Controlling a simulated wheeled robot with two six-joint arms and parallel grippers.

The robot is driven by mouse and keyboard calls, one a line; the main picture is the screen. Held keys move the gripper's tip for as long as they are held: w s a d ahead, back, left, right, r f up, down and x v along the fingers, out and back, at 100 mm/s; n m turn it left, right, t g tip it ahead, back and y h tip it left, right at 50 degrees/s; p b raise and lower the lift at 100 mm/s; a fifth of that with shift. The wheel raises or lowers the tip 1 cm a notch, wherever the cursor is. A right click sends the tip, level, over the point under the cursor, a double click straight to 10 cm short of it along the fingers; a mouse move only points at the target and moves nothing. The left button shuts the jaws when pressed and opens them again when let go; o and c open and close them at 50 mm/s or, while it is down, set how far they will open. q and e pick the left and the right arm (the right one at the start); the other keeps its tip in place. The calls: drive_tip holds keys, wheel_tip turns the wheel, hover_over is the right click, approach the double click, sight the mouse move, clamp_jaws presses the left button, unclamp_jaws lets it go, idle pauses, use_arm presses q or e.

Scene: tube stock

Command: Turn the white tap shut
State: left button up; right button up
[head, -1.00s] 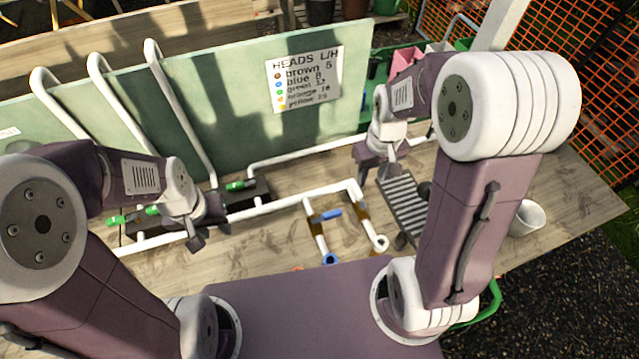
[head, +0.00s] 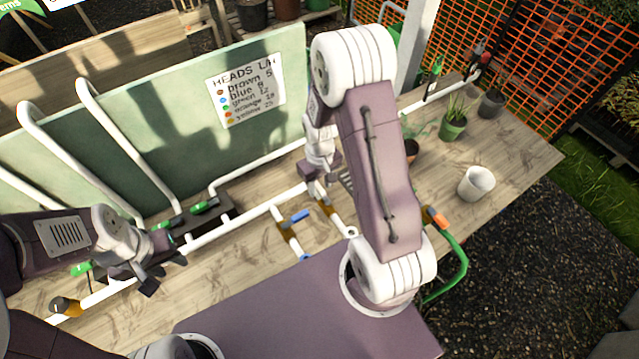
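A white pipe (head: 262,207) runs along the bench. One branch has a tap with a blue handle (head: 300,215). The branch to its right has a brown section (head: 326,208) and a white round end (head: 351,232). A white tap handle cannot be made out; the spot above that branch is partly hidden by my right gripper (head: 319,186). My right gripper is low over the top of this branch, and its finger gap is too small to tell. My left gripper (head: 163,272) is over the pipe at the left, fingers apart, with nothing visible between them.
Green-handled taps (head: 203,207) sit by a dark block near my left gripper. A green board with a HEADS sign (head: 245,88) stands behind the pipe. A white pot (head: 476,183) and a plant pot (head: 453,128) stand right. The bench around the white pot is clear.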

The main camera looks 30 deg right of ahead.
drive_tip(key=shift+c, duration=0.4)
clamp_jaws()
idle(1.1)
